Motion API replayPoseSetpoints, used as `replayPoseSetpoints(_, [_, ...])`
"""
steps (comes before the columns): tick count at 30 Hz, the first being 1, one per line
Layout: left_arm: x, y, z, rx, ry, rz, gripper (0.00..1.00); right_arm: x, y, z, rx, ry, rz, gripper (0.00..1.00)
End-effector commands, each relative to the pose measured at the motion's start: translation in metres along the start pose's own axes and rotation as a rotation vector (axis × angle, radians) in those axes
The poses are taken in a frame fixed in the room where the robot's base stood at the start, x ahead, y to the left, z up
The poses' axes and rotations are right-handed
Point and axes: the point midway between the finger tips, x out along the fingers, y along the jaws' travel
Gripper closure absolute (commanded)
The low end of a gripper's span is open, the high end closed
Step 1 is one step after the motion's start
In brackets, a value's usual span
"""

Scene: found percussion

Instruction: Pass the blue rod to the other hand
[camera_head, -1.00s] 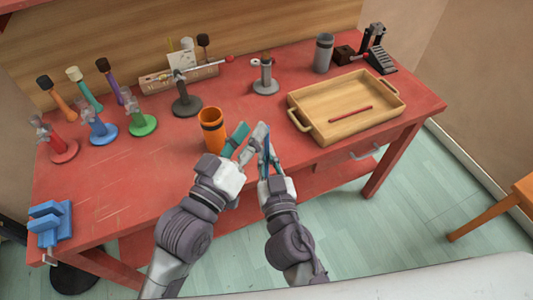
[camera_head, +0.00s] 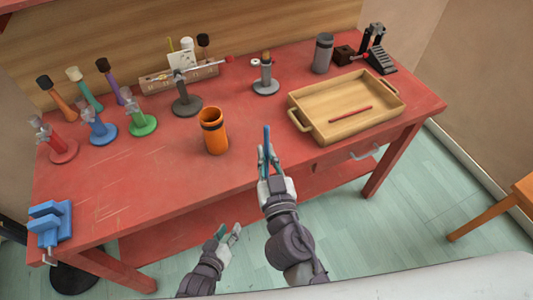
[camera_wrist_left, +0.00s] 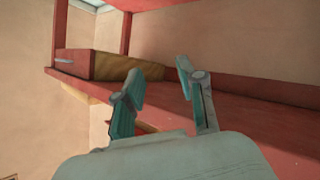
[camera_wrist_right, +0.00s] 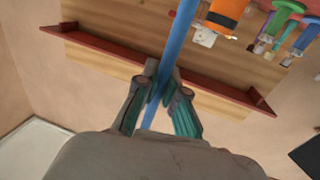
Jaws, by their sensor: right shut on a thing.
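The blue rod (camera_head: 266,140) stands roughly upright in my right gripper (camera_head: 266,158), near the table's front edge. In the right wrist view the rod (camera_wrist_right: 178,50) passes between the two fingers of my right gripper (camera_wrist_right: 160,90), which are shut on it. My left gripper (camera_head: 230,236) is low, in front of the table and left of the right arm. In the left wrist view my left gripper (camera_wrist_left: 160,95) has its fingers apart with nothing between them.
An orange cup (camera_head: 214,135) stands on the red table (camera_head: 110,190) left of the rod. A wooden tray (camera_head: 330,132) with a red stick (camera_head: 351,114) lies to the right. Coloured clamp stands (camera_head: 142,124) and a blue vise (camera_head: 50,222) are on the left.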

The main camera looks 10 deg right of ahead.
Motion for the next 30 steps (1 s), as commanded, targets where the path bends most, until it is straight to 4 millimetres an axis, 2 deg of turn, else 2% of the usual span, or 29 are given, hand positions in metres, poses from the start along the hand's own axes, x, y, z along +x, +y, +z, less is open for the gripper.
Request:
replayPoseSetpoints(1, [-0.002, -0.017, 0.025, 0.022, -0.058, -0.035, 0.61, 0.000, 0.000, 0.000, 0.000, 0.000, 0.000, 1.00])
replayPoseSetpoints(8, [-0.030, -0.083, 0.128, 0.121, -0.316, -0.163, 0.61, 0.000, 0.000, 0.000, 0.000, 0.000, 0.000, 1.00])
replayPoseSetpoints(14, [-0.078, -0.133, 0.213, 0.190, -0.553, -0.250, 0.61, 0.000, 0.000, 0.000, 0.000, 0.000, 0.000, 1.00])
replayPoseSetpoints(18, [-0.122, -0.161, 0.265, 0.228, -0.718, -0.293, 0.61, 0.000, 0.000, 0.000, 0.000, 0.000, 0.000, 1.00])
replayPoseSetpoints(21, [-0.152, -0.175, 0.294, 0.248, -0.819, -0.314, 0.61, 0.000, 0.000, 0.000, 0.000, 0.000, 0.000, 1.00])
replayPoseSetpoints(24, [-0.177, -0.183, 0.314, 0.261, -0.897, -0.326, 0.61, 0.000, 0.000, 0.000, 0.000, 0.000, 0.000, 1.00])
replayPoseSetpoints(30, [-0.202, -0.190, 0.333, 0.272, -0.974, -0.335, 0.61, 0.000, 0.000, 0.000, 0.000, 0.000, 0.000, 1.00])
